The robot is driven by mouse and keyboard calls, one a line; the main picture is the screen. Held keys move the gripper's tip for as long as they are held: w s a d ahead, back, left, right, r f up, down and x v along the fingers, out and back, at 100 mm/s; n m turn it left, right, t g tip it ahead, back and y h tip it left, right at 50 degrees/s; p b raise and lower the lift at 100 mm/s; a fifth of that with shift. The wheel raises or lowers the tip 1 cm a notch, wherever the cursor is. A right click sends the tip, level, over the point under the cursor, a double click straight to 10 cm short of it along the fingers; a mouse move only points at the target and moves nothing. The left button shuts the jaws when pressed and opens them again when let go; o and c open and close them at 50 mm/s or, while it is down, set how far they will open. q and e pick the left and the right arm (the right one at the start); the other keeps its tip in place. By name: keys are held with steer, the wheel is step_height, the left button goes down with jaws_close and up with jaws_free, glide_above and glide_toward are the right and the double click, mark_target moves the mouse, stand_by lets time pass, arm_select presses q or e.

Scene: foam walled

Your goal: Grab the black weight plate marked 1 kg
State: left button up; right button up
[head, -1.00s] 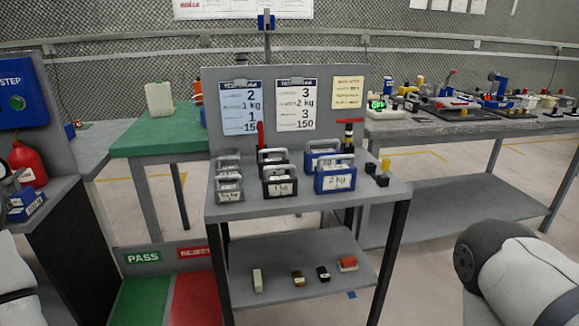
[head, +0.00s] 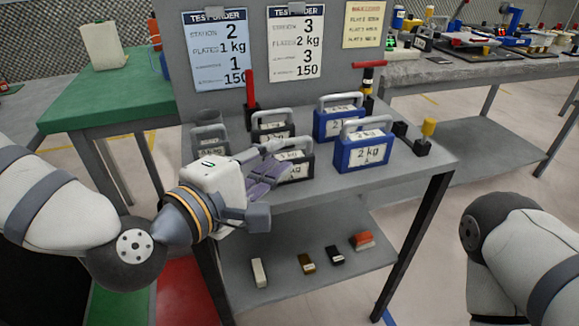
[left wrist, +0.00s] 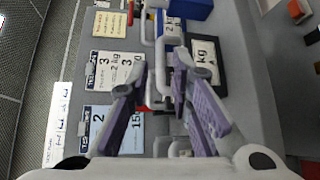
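The front black weight plate (head: 307,164), with a handle and a white label partly covered by my gripper, stands upright on the grey table. A second black plate (head: 266,124) stands behind it. My left gripper (head: 272,158) is at the front black plate, its purple-padded fingers covering its left side. In the left wrist view my gripper (left wrist: 163,68) has its fingers spread apart, with the black plate (left wrist: 204,62) and its "kg" label just beyond them. The handle lies near the fingertips; I cannot tell whether they touch it. My right gripper is out of view.
Two blue 2 kg plates (head: 364,155) stand right of the black ones. Grey plates (head: 208,139) stand to the left, partly hidden. A panel with order sheets (head: 216,50) rises behind. Small blocks (head: 306,263) lie on the lower shelf (head: 285,282).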

mark_target(294, 140)
arm_select(q)
steer(key=x, duration=0.6)
steer(key=shift+w+a+f, duration=0.1)
steer(key=shift+a, duration=0.05)
jaws_close()
